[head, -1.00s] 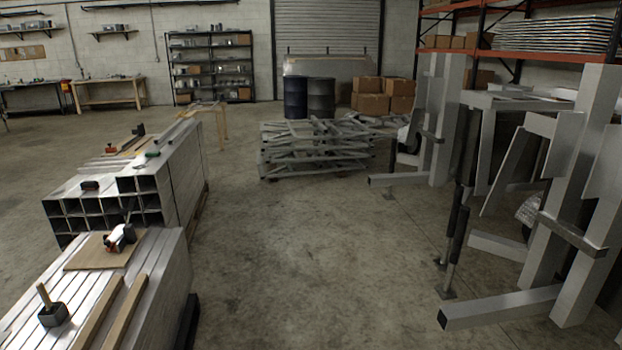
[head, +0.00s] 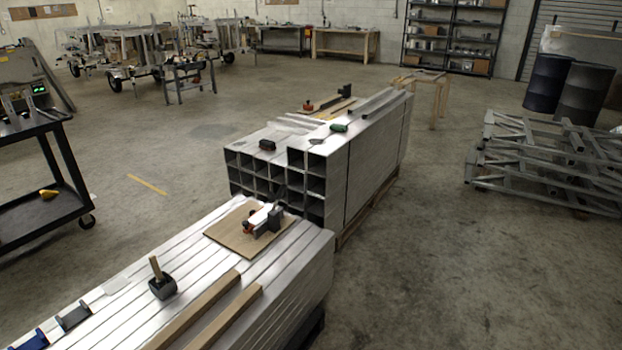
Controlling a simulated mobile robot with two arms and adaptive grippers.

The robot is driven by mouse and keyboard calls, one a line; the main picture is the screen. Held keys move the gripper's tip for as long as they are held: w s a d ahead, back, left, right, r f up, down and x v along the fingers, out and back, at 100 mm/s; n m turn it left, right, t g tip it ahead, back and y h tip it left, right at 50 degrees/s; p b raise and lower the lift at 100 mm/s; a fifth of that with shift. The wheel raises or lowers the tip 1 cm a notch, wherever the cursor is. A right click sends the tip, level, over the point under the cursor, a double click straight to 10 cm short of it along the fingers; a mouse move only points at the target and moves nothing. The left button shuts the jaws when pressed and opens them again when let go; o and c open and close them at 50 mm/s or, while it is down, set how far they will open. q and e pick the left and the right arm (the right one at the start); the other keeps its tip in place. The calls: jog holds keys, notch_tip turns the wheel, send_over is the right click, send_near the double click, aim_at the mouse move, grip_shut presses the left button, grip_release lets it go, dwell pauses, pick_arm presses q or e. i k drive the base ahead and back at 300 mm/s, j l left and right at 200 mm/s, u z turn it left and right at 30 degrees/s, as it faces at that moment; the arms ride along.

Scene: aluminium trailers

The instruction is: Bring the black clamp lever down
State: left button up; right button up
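A small clamp (head: 264,219) with a dark body, a white part and a red-orange part sits on a thin wooden board (head: 228,238). The board lies on the near stack of aluminium tubes (head: 190,262). A thin dark shape that looks like the black clamp lever (head: 281,197) seems to stand up from the clamp. It blends into the dark tube ends behind it, so its exact angle is hard to tell. Neither of my grippers is in view.
A mallet (head: 162,283) and two wooden strips (head: 205,307) lie on the near stack. A second tube stack (head: 370,150) stands behind it. A black cart (head: 40,200) is at left, welded frames (head: 545,165) at right. The floor (head: 430,270) right of the stacks is clear.

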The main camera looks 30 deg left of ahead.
aim_at(271, 196)
jog(key=i+u, duration=0.25)
jog(key=i, duration=0.2)
jog(key=i+l+u, duration=0.25)
jog(key=i, duration=0.2)
jog(key=i+l+u, duration=0.25)
jog(key=i, duration=0.15)
jog(key=i+l+u, duration=0.25)
jog(key=i, duration=0.2)
